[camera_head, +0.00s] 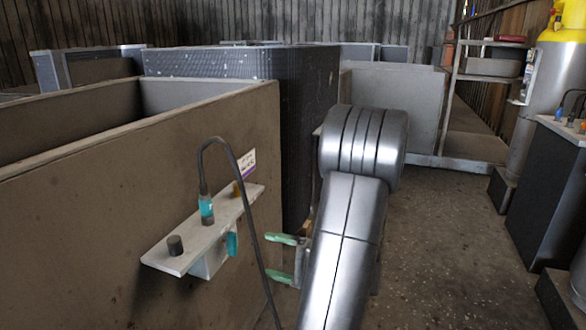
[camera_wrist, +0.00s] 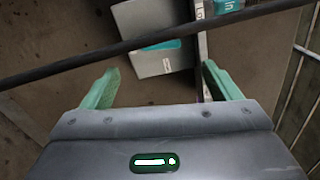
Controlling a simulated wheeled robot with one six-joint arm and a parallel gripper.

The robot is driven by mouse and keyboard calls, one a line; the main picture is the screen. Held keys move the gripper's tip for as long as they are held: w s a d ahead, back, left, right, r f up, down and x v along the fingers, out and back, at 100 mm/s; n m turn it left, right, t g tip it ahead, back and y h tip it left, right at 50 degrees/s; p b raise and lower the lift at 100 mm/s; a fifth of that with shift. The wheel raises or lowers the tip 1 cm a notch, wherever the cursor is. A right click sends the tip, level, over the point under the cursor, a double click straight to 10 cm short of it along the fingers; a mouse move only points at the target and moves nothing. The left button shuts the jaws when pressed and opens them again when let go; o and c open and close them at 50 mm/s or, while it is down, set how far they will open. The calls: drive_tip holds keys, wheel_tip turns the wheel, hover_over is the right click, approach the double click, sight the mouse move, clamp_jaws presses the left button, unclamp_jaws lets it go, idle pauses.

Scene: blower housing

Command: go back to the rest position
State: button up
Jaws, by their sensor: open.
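My gripper (camera_head: 275,258) has two green fingers and shows in the head view just right of the bracket, pointing left. In the wrist view my gripper (camera_wrist: 160,90) has its fingers wide apart with nothing clamped between them. A black cable (camera_head: 252,215) arches up from a teal connector (camera_head: 206,208) and hangs down close to the fingers. In the wrist view the cable (camera_wrist: 120,48) crosses in front of the fingertips; I cannot tell whether it touches them.
A pale bracket (camera_head: 170,262) juts from the brown housing wall (camera_head: 90,220); its grey box (camera_wrist: 165,62) lies beyond my fingers. A dark finned block (camera_head: 300,110) stands behind. A dark cabinet (camera_head: 545,195) and a grey cylinder (camera_head: 545,90) stand right. Floor (camera_head: 440,250) between is clear.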

sight(236, 246)
drive_tip(key=b+x, duration=0.2)
drive_tip(key=x, duration=0.8)
drive_tip(key=shift+w+a, duration=0.1)
drive_tip(key=shift+a, duration=0.15)
